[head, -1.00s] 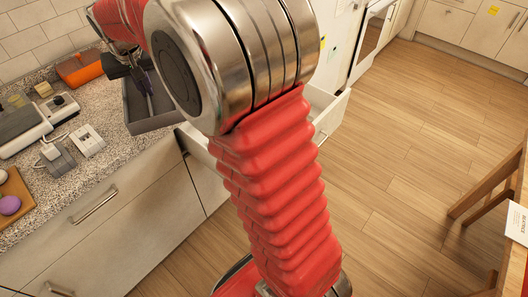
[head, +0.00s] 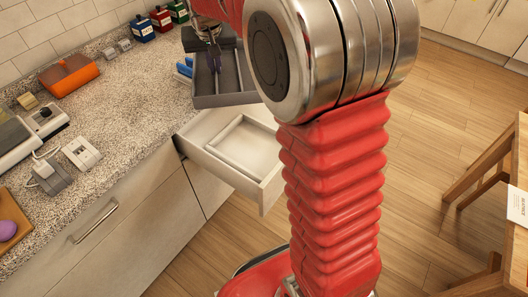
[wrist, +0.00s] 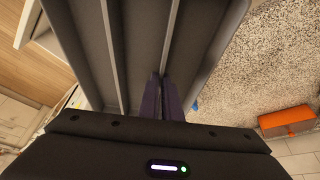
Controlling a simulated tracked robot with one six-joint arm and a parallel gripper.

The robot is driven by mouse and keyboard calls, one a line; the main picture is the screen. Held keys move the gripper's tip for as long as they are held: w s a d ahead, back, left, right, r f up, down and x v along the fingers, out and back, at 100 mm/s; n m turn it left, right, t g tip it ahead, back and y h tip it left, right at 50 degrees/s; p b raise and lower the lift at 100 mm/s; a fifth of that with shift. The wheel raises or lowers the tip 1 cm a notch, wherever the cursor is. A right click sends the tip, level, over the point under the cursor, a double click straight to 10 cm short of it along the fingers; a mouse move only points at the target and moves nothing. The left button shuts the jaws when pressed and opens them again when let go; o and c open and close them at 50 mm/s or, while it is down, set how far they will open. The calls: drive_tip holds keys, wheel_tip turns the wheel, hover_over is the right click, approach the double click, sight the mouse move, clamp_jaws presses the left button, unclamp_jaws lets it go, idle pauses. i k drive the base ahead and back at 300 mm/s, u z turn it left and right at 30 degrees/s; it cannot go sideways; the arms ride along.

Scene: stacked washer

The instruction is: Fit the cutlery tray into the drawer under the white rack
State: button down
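The cutlery tray (head: 238,99) is dark grey with long compartments. My gripper (head: 212,58) is over it, and the wrist view shows its two dark fingers (wrist: 163,98) close together on one of the tray's thin dividers. The tray hangs above the counter's front edge, behind and above the open drawer; part of it is hidden by my arm in the head view. The drawer (head: 195,158) is pale, pulled out, with a raised rectangular frame (head: 243,145) on its floor. My arm hides its right part. I cannot make out the white rack.
On the counter stand an orange box (head: 68,75), blue (head: 143,29) and red (head: 162,18) jars, a grey appliance (head: 43,120) and a white socket block (head: 81,152). Something blue (head: 184,68) lies beside the tray. A wooden chair (head: 490,165) is at right; the floor between is clear.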

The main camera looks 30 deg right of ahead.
sight(239, 145)
drive_tip(key=z, duration=0.5)
drive_tip(key=k, duration=1.3)
drive_tip(key=u, duration=0.5)
drive_tip(key=i, duration=0.9)
drive_tip(key=u, duration=0.3)
